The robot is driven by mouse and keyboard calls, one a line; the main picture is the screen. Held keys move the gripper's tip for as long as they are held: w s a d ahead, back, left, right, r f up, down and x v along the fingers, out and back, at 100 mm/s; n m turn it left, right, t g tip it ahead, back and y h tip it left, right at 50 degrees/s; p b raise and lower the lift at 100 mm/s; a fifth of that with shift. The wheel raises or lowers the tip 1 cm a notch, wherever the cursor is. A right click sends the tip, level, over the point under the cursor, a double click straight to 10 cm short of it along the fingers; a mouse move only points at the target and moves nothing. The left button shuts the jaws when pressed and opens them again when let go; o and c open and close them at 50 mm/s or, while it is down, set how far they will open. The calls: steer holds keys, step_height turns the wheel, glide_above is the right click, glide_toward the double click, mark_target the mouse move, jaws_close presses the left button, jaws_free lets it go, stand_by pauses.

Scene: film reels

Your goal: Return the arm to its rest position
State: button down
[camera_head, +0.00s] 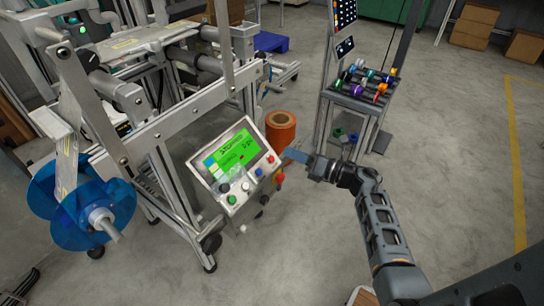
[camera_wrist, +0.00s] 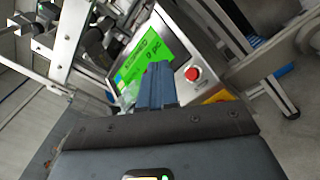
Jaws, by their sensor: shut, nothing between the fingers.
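My gripper (camera_head: 291,155) is shut and empty, with its blue fingers pointing left towards a machine's control panel (camera_head: 237,162). In the head view it is just right of the panel, and my arm reaches in from the lower right. In the wrist view the shut blue fingers (camera_wrist: 156,85) overlap the panel's lit green screen (camera_wrist: 143,55). A red button (camera_wrist: 193,74) shows right of the fingers. I cannot tell how far the fingertips are from the panel.
The metal machine frame (camera_head: 185,125) fills the left, with a blue reel (camera_head: 85,212) at its side. An orange roll (camera_head: 281,130) stands behind the panel. A rack of coloured spools (camera_head: 362,88) stands beyond my gripper. Bare floor (camera_head: 460,160) lies to the right.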

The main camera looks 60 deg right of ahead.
stand_by(0.5)
steer(key=s+a+r+m+t+h, duration=0.1)
steer(key=s+a+r+m, duration=0.2)
steer(key=a+m, duration=0.5)
steer(key=s+a+r+m+t+h, duration=0.1)
steer(key=s+a+r+m, duration=0.2)
steer(key=a, duration=1)
steer(key=s+a+r+m+h, duration=0.2)
steer(key=s+a+m, duration=0.3)
steer(key=s+m, duration=0.25)
steer(key=s+a+r+m+g+y, duration=0.1)
steer(key=s+a+r+m+g, duration=0.15)
steer(key=s+m, duration=0.35)
steer(key=s+a+r+m+g+y, duration=0.1)
steer(key=s+r+m+g+y, duration=0.2)
steer(key=s, duration=0.5)
step_height(320, 180, up, 14)
steer(key=m+h+p, duration=0.1)
steer(key=p, duration=1.2)
steer(key=shift+s+r, duration=0.2)
